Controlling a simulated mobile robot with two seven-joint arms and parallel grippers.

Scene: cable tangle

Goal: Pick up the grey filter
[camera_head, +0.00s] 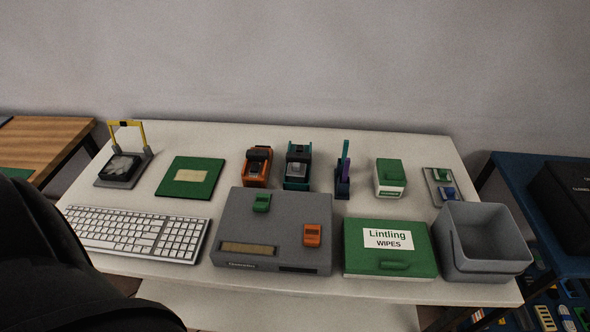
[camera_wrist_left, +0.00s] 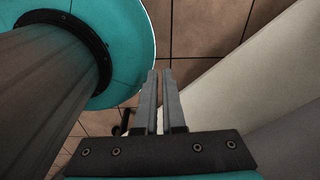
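I cannot tell for certain which thing is the grey filter. In the head view, a grey stand with a yellow arch (camera_head: 125,128) holds a dark grey, whitish-topped piece (camera_head: 121,166) at the table's far left. A teal device (camera_head: 297,165) at the back middle has a greyish block on top. My left gripper (camera_wrist_left: 159,74) shows only in the left wrist view, away from the tabletop things. Its fingers lie almost together with nothing visible between them. My right gripper is not in view.
The white table (camera_head: 330,152) carries a keyboard (camera_head: 135,232), a grey box (camera_head: 245,205), a green wipes box (camera_head: 362,265), a grey bin (camera_head: 485,265), an orange device (camera_head: 257,167) and a green-topped white box (camera_head: 390,177). A dark rounded shape covers the lower left. Bare table shows along the back edge.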

